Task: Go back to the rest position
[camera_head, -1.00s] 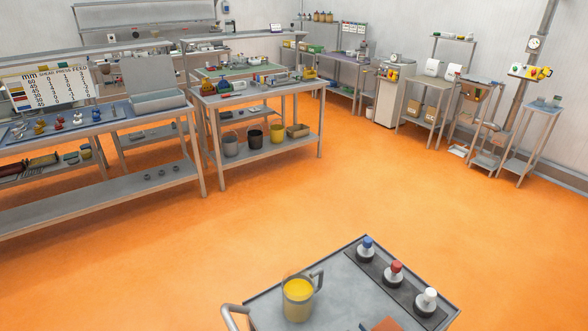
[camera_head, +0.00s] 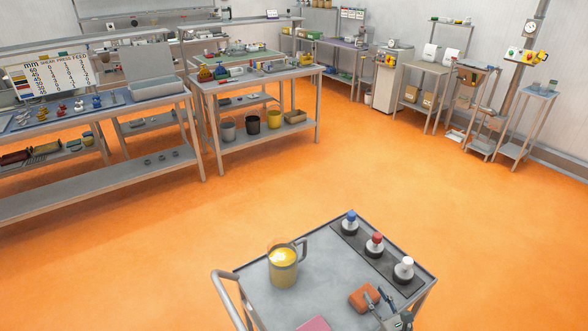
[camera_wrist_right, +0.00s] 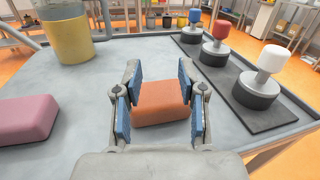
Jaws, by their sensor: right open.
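My right gripper (camera_head: 380,306) is at the lower right of the grey cart top, just beside an orange block (camera_head: 362,297). In the right wrist view the gripper (camera_wrist_right: 159,93) is open, with its blue-padded fingers apart. The orange block (camera_wrist_right: 161,104) shows between the fingers and lies on the cart; I cannot tell whether any finger touches it. My left gripper is not in view.
On the cart (camera_head: 240,283) stand a glass jug of yellow liquid (camera_head: 283,266), a dark strip with blue (camera_head: 350,223), red (camera_head: 375,245) and white (camera_head: 403,269) knobs, and a pink block (camera_head: 314,324). Orange floor around is clear; workbenches (camera_head: 262,140) stand behind.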

